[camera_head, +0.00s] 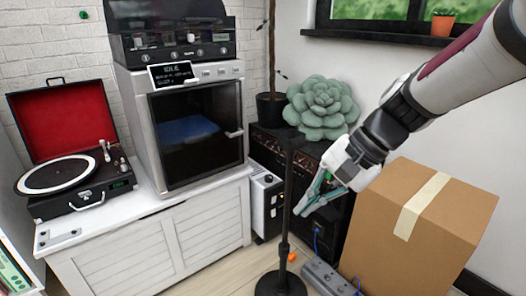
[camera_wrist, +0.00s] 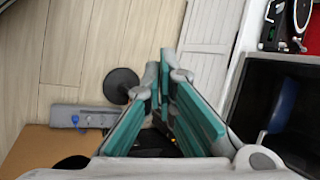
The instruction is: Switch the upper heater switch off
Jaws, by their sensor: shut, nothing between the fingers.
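A white and black upright box, apparently the heater (camera_head: 259,208), stands on the floor between the white cabinet and a black stand. Small dark details show on its side facing me, but they are too small to tell which is the upper switch or how it is set. My gripper (camera_head: 303,211), with teal finger pads, is to the right of the heater, with a thin black pole between them in the picture. It is shut and empty. In the wrist view my gripper (camera_wrist: 164,72) hides much of the middle, and I cannot make out the heater there.
The black pole (camera_head: 288,190) rises from a round floor base, also in the wrist view (camera_wrist: 121,86). A cardboard box (camera_head: 400,240) stands close right of my gripper. A grey power strip (camera_head: 325,277) lies on the floor. The white cabinet (camera_head: 150,245) stands left.

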